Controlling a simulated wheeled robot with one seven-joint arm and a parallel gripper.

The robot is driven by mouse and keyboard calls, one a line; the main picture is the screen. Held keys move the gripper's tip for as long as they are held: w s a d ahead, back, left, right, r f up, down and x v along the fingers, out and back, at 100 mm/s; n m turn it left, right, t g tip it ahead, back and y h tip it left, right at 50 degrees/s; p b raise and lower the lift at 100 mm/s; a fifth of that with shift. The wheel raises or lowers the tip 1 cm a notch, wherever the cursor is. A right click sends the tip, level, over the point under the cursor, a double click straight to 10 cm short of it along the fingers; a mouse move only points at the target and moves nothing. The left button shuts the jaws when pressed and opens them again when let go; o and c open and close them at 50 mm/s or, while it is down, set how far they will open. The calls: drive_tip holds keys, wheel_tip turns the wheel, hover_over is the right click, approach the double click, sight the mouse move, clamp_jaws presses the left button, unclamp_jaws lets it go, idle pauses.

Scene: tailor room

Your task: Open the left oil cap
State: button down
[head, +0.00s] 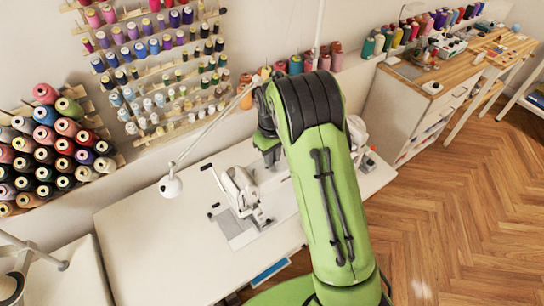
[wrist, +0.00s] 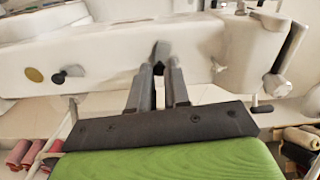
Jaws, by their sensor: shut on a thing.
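My gripper (wrist: 159,70) is at the side of a white sewing machine (wrist: 105,55) in the wrist view. Its two dark fingers are close together, shut on a small grey piece (wrist: 160,50), which looks like the left oil cap. The fingers hide part of it, and I cannot tell whether it is open. In the head view my gripper (head: 268,155) is over the white table, just right of a white sewing machine (head: 240,190). Its fingertips are too small to make out there. My arm hides part of the table behind it.
The white table (head: 150,255) has free room at its front left. A thin white lamp (head: 171,186) reaches over it. A second white machine (head: 358,135) shows right of my arm. Thread racks (head: 150,75) line the wall. The wooden floor (head: 450,220) at right is clear.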

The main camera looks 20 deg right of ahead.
drive_tip(key=shift+n, duration=0.6)
drive_tip(key=c, duration=1.1)
unclamp_jaws()
wheel_tip(320, 180, up, 16)
drive_tip(key=p, duration=0.1)
drive_tip(key=shift+p, duration=0.35)
drive_tip(key=shift+f, duration=0.1)
